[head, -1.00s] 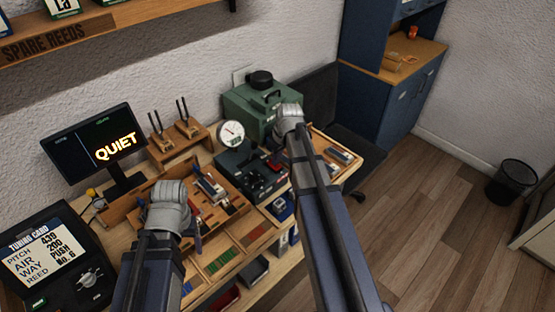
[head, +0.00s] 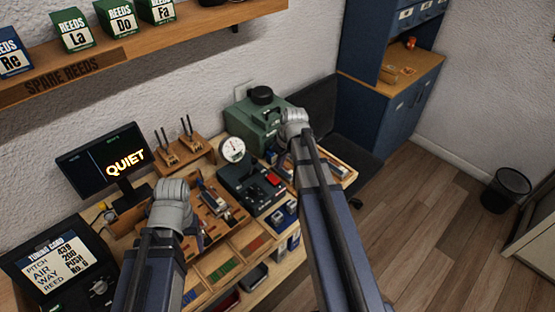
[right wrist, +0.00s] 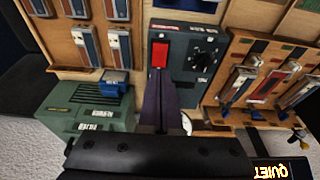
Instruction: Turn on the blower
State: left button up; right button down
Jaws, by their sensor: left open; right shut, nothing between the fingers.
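A green blower box (head: 243,122) with a round black top stands at the back of the bench, and it also shows in the right wrist view (right wrist: 98,118). A dark control box (head: 238,172) sits beside it, with a red switch (head: 273,180) and a black knob (right wrist: 203,58). In the right wrist view the red switch (right wrist: 160,53) lies just beyond the tips of my right gripper (right wrist: 160,85). That gripper is shut and empty; I cannot tell if it touches the box. My left gripper (head: 184,222) is open over the left of the bench, its fingers mostly hidden.
A round gauge (head: 232,149) stands by the control box. A monitor (head: 103,163) reads QUIET. A wooden tray (head: 226,224) with reed parts lies in front. A tuning card (head: 54,258) is at lower left. A reed shelf (head: 160,47) hangs above.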

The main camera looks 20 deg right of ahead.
pick_arm(q)
notch_tip(320, 180, up, 4)
jog(key=p, duration=0.3)
jog(key=shift+r, duration=0.25)
pick_arm(e)
jog(key=r, duration=0.1)
jog(key=s+r, duration=0.1)
jog(key=r, duration=0.1)
jog(key=s+d+r, duration=0.1)
jog(key=shift+s+r, duration=0.1)
jog(key=shift+r, duration=0.1)
pick_arm(q)
jog(key=shift+f, duration=0.1)
pick_arm(e)
jog(key=shift+a+f, duration=0.1)
jog(key=shift+a, duration=0.05)
pick_arm(q)
notch_tip(320, 180, down, 8)
jog(key=b, duration=0.8)
pick_arm(e)
jog(key=s+a+f+g+h, duration=0.1)
jog(key=s+a+f, duration=0.3)
jog(key=s+a, duration=0.3)
jog(key=s+a+f+g+h, duration=0.1)
jog(key=s+a+f, duration=0.3)
jog(key=a, duration=1.2)
jog(key=s, duration=0.4)
jog(key=shift+s+a+f+g, duration=0.2)
jog(key=shift+a+f+g, duration=0.1)
jog(key=shift+a+g, duration=0.1)
